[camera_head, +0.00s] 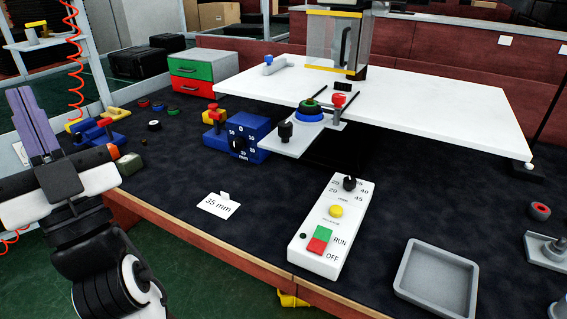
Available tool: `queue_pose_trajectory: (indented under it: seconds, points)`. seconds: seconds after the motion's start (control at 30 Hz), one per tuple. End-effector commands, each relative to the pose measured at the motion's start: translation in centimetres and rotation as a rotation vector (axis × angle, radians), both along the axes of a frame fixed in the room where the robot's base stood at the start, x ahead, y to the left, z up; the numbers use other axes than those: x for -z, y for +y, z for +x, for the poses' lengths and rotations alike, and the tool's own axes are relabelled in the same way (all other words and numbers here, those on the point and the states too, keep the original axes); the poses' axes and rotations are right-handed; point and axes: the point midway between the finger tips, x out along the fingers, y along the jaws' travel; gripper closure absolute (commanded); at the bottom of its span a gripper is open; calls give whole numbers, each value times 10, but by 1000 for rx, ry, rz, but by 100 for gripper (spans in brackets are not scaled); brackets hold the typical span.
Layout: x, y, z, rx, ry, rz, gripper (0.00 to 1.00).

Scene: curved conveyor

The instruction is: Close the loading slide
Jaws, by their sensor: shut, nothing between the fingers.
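A grey flat plate (293,144) juts out from the front edge of a white board; it looks like the loading slide, pulled out. A black knob (285,131) stands at its front left. A blue ring with a green and black piece (309,110) sits on the plate, and a red-topped peg (338,101) stands beside it. My gripper (25,92) is at the far left, with purple fingers pointing up, shut and empty. It is well apart from the plate.
A blue dial block (238,136) stands left of the plate. A white control box (330,235) with knob and buttons is in front, beside a "35 mm" card (217,205). A grey tray (437,282) lies at right. A clear guard (338,42) stands on the white board (420,98).

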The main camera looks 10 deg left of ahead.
Motion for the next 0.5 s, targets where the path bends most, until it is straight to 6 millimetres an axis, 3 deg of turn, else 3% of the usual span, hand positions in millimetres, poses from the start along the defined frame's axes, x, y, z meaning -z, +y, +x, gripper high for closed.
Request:
queue_pose_trajectory:
  seconds: [0.1,0.23,0.33,0.5]
  points:
    - [42,-16,58,50,307,46,100]
    - [93,-56,112,118,648,228,100]
    - [135,-94,138,173,865,439,100]
    - [193,-146,150,243,1077,789,100]
